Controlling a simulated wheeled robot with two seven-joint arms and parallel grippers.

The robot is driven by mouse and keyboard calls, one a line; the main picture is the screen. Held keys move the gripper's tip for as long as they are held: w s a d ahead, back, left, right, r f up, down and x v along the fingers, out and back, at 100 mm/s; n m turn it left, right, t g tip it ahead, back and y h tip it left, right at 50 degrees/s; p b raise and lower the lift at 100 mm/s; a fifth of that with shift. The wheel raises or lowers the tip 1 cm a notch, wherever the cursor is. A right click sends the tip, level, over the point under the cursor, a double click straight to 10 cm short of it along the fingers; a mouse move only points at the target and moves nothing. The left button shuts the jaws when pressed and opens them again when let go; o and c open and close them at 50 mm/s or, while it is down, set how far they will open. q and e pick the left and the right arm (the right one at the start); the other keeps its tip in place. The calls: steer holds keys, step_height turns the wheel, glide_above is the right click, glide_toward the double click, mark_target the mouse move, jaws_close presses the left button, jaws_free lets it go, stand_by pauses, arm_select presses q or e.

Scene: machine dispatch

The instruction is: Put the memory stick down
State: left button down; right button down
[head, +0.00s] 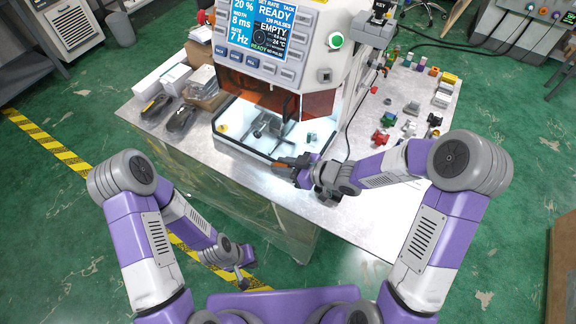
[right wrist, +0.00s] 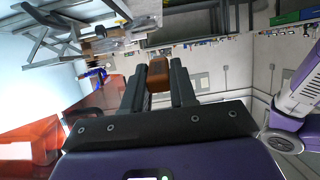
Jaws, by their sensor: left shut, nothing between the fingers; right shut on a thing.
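My right gripper (head: 290,168) is shut on a small orange-brown block (right wrist: 158,74), which I take to be the memory stick. Its underside is hidden, so I cannot tell whether it touches anything. The gripper is at the front right corner of the machine (head: 262,50), outside its lit work chamber (head: 235,122). A metal fixture (head: 268,125) and a small teal piece (head: 311,138) are inside the chamber. My left gripper (head: 243,284) is shut and empty, low in front of the table.
The metal table (head: 360,220) has bare room right of my right gripper. Red parts (head: 379,138) and other small coloured parts lie further right. Dark tools (head: 181,118) and boxes (head: 160,78) lie left of the machine. An orange shield (head: 318,104) hangs at the chamber opening.

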mark_target(277, 163)
steer(key=shift+w+a+f+n+g, duration=0.3)
steer(key=shift+w+f+n+g, duration=0.1)
steer(key=shift+g, duration=0.1)
steer(key=shift+r, duration=0.1)
steer(key=shift+w+a+r+m+t+h, duration=0.15)
steer(key=shift+r+m+t+h, duration=0.25)
steer(key=shift+r+m+t, duration=0.3)
steer(key=shift+a+r+m+t+h, duration=0.15)
steer(key=shift+r+m+t+h, duration=0.3)
steer(key=shift+m+t, duration=0.45)
steer(key=shift+w+a+r+m+t+h, duration=0.15)
steer(key=shift+r+m+t+h, duration=0.6)
steer(key=shift+m+h, duration=0.15)
steer(key=shift+w+a+r+m+t+h, duration=0.1)
steer(key=shift+w+r+m+t+h, duration=0.05)
steer(key=shift+r+m+t+h, duration=0.65)
steer(key=shift+w+a+r+m+t+h, duration=0.1)
steer(key=shift+r+m+t+h, duration=0.1)
steer(key=shift+r+m+h, duration=0.45)
steer(key=shift+w+a+r+m+t+h, duration=0.15)
steer(key=shift+r+m+h, duration=0.15)
steer(key=shift+m+h, duration=0.55)
steer(key=shift+w+r+m+t+h, duration=0.1)
steer(key=shift+r+m+t+h, duration=0.1)
steer(key=shift+r+m+h, duration=0.45)
steer(key=shift+w+r+m+h, duration=0.1)
steer(key=shift+r+m+h, duration=0.3)
steer(key=shift+m+h, duration=0.6)
steer(key=shift+d+n, duration=0.1)
steer(key=shift+n, duration=0.15)
